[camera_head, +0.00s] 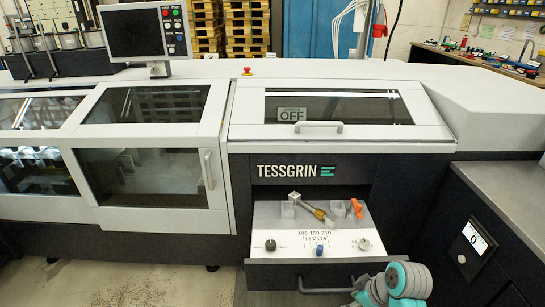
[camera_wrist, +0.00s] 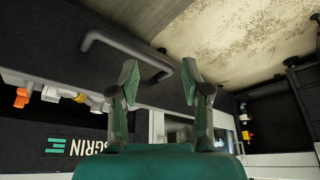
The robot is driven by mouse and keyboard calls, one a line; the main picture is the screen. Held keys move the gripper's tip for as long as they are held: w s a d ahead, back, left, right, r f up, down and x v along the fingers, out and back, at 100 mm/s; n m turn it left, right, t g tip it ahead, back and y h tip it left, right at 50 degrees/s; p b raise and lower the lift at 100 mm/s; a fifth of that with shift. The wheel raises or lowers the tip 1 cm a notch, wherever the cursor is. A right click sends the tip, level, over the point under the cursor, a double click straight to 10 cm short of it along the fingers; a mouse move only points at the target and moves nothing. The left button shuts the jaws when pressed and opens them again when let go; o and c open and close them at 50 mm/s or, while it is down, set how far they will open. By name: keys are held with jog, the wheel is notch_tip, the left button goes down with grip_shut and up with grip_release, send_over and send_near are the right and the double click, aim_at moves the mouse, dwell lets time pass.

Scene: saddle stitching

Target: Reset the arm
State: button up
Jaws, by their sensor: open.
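My gripper (camera_wrist: 160,82) is open and empty in the wrist view, its two green-padded fingers spread apart. A dark curved drawer handle (camera_wrist: 118,46) lies beyond the fingers, partly crossed by the left one. I cannot tell how far it is from the fingertips. In the head view, my teal and grey arm is at the bottom right, next to the right end of the drawer handle (camera_head: 322,290). The gripper's fingers are not clear there. The drawer (camera_head: 262,252) is pulled out under the TESSGRIN label.
The drawer holds a metal tool (camera_head: 311,208) on clear blocks, an orange clamp (camera_head: 357,209) and several knobs. A monitor (camera_head: 133,32) stands on the machine. A grey counter (camera_head: 505,190) is at right.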

jog(key=s+a+f+m+t+h, duration=0.1)
jog(key=s+a+f+m+t, duration=0.15)
jog(key=s+f, duration=0.45)
jog(key=s+a+f+m+t+h, duration=0.1)
jog(key=s+f+m+t, duration=0.2)
jog(key=s, duration=0.8)
jog(key=s+r+m+t+h, duration=0.1)
jog(key=s+r+m+t, duration=0.2)
jog(key=s+r, duration=1.4)
jog(key=s+t, duration=0.3)
jog(key=s, duration=0.1)
jog(key=shift+r, duration=0.25)
jog(key=shift+o, duration=0.4)
jog(key=shift+s+r, duration=0.25)
jog(key=shift+r, duration=0.1)
